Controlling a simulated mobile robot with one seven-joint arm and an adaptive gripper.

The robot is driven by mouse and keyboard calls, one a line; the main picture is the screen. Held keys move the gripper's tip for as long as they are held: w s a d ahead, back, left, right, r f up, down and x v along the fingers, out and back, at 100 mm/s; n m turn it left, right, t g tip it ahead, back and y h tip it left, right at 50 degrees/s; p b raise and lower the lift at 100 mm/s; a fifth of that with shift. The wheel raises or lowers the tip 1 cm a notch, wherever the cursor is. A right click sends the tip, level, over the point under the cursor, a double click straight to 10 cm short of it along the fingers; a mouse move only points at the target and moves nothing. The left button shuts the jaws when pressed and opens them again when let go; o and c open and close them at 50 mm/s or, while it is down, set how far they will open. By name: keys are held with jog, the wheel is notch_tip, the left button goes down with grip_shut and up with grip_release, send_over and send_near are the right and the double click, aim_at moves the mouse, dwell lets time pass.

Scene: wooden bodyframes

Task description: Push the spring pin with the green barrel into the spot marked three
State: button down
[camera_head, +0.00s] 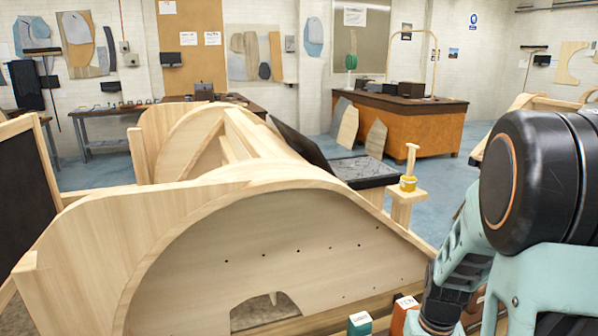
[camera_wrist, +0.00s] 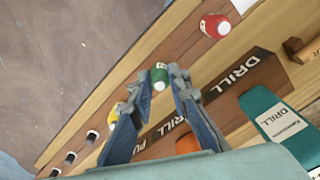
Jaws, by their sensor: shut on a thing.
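In the wrist view, a spring pin with a green barrel (camera_wrist: 160,77) shows between the tips of my gripper (camera_wrist: 162,80). My gripper is shut on it. The pin is over a brown strip of the wooden rack; whether it still sits in the strip cannot be told. A red pin (camera_wrist: 215,26) stands farther up the same strip, and a yellow one (camera_wrist: 114,113) is lower left, partly behind a finger. In the head view, the wooden bodyframe panel (camera_head: 270,235) has several small dark holes. No number three can be read, and my arm hides the gripper there.
In the wrist view, a teal box (camera_wrist: 277,125) and an orange object (camera_wrist: 187,144) are near the fingers. In the head view, a green box (camera_head: 360,324) and an orange box (camera_head: 402,312) stand below the panel. A yellow pot (camera_head: 408,184) sits on a wooden post.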

jog(key=shift+r+p, duration=0.5)
jog(key=shift+r, duration=0.15)
dwell(0.5)
jog(key=shift+r+p, duration=1.25)
jog(key=shift+r, duration=0.35)
